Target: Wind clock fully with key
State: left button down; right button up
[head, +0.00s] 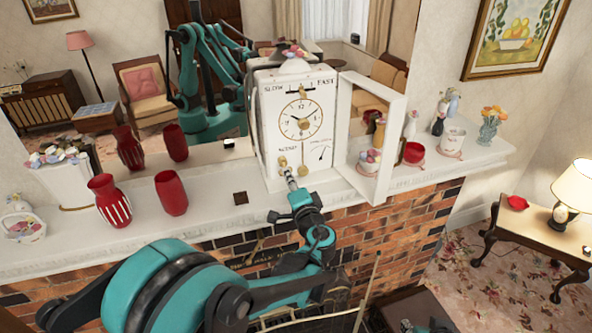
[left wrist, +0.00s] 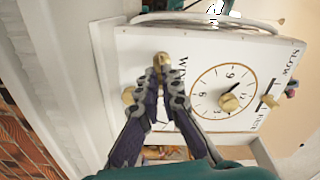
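The white clock (head: 299,118) stands upright on the mantel with its glass-front door (head: 366,140) swung open to the right. Its dial (head: 301,119) also shows sideways in the left wrist view (left wrist: 227,92). A brass key (left wrist: 162,60) sits at the winding spot on the clock's lower left, by the lettering; in the head view it is a small brass shape (head: 282,161). My left gripper (left wrist: 164,82) has its fingers closed around the key, hiding part of it. A second brass knob (left wrist: 128,96) lies close beside the fingers. My right gripper is not in view.
A red cup (head: 414,153), a white pot (head: 452,140) and flowers (head: 491,124) stand to the right. A mirror is behind.

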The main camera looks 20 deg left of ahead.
pick_arm(q)
jog(key=m, duration=0.3)
jog(key=m+b, duration=0.1)
jog(key=m, duration=0.2)
jog(key=shift+a, duration=0.1)
jog(key=shift+m, duration=0.7)
jog(key=m, duration=0.4)
jog(key=shift+r+m+b, duration=0.15)
jog(key=shift+m+b, duration=0.15)
jog(key=shift+b, duration=0.05)
jog(key=m, duration=0.4)
jog(key=shift+r+m+b, duration=0.1)
jog(key=shift+m+b, duration=0.2)
